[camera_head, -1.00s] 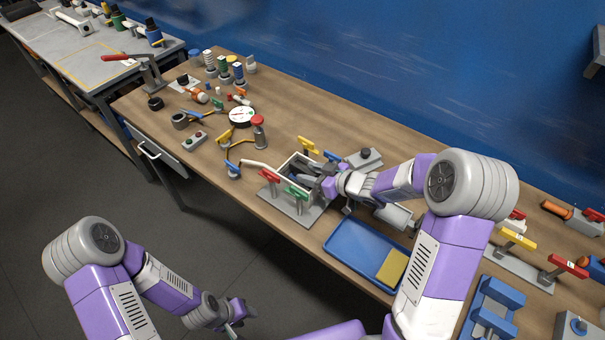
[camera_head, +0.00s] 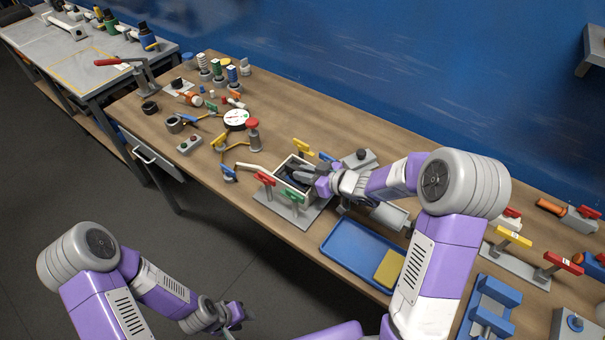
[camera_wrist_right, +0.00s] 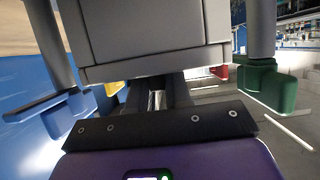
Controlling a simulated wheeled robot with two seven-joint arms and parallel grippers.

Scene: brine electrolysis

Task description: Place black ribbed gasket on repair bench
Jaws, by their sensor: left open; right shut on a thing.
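My right gripper (camera_head: 296,175) reaches from the right into a small open white box (camera_head: 284,181) among coloured valve handles. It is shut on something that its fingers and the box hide. Its body fills the middle of the right wrist view, which shows no held part clearly. I cannot single out the black ribbed gasket with certainty; a black ring (camera_head: 150,107) lies at the bench's left end. My left gripper (camera_head: 241,312) is open and empty, low over the floor in front. A grey-topped bench (camera_head: 92,72) with a yellow outline, possibly the repair bench, stands at the upper left.
The wooden bench (camera_head: 225,180) holds several bottles, tools and a round gauge (camera_head: 236,119) left of the box. A blue tray (camera_head: 343,247) with a yellow pad lies to the right. A blue wall is behind.

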